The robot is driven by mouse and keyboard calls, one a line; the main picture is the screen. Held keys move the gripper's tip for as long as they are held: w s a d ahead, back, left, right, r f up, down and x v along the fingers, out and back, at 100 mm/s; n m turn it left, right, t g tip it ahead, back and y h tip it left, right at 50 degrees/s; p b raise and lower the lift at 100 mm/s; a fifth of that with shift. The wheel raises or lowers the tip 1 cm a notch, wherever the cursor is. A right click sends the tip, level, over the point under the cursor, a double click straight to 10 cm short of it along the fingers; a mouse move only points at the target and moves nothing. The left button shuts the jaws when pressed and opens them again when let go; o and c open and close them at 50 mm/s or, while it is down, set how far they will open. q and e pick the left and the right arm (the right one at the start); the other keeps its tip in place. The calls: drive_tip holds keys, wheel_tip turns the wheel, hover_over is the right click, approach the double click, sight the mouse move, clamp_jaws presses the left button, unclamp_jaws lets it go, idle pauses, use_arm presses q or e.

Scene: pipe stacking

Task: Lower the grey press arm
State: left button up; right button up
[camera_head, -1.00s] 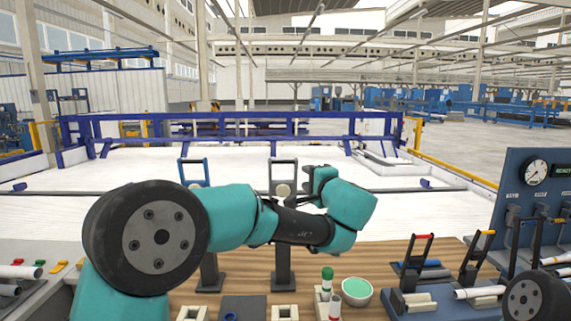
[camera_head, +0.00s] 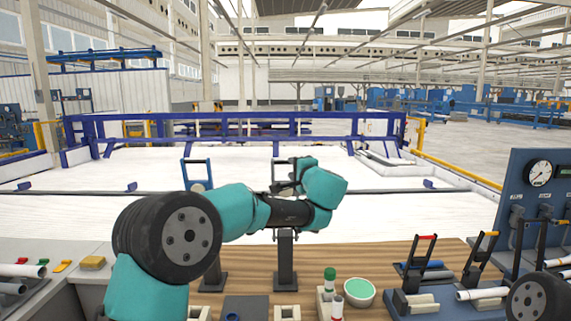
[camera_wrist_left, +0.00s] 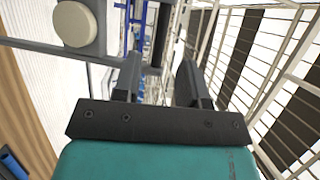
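The grey press arm (camera_head: 275,176) stands upright on its post (camera_head: 285,262) at the middle of the bench, partly hidden by my left arm. In the left wrist view a grey bar (camera_wrist_left: 40,50) with a round cream knob (camera_wrist_left: 75,23) lies left of the fingers. My left gripper (camera_head: 296,174) is at the upper part of the grey arm, beside its loop handle. Its two fingers (camera_wrist_left: 157,80) are apart in the left wrist view. I cannot tell whether part of the handle lies between them. My right gripper is not in view.
A blue press arm (camera_head: 197,174) stands upright to the left. A green-capped tube (camera_head: 329,281) and a green-filled bowl (camera_head: 358,292) are at the front. Toggle clamps (camera_head: 418,262) and a blue gauge panel (camera_head: 530,195) are on the right. Bare wood (camera_head: 375,255) lies between.

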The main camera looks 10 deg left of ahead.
sight(287, 163)
use_arm(q)
drive_tip(key=x, duration=0.7)
clamp_jaws()
idle(0.3)
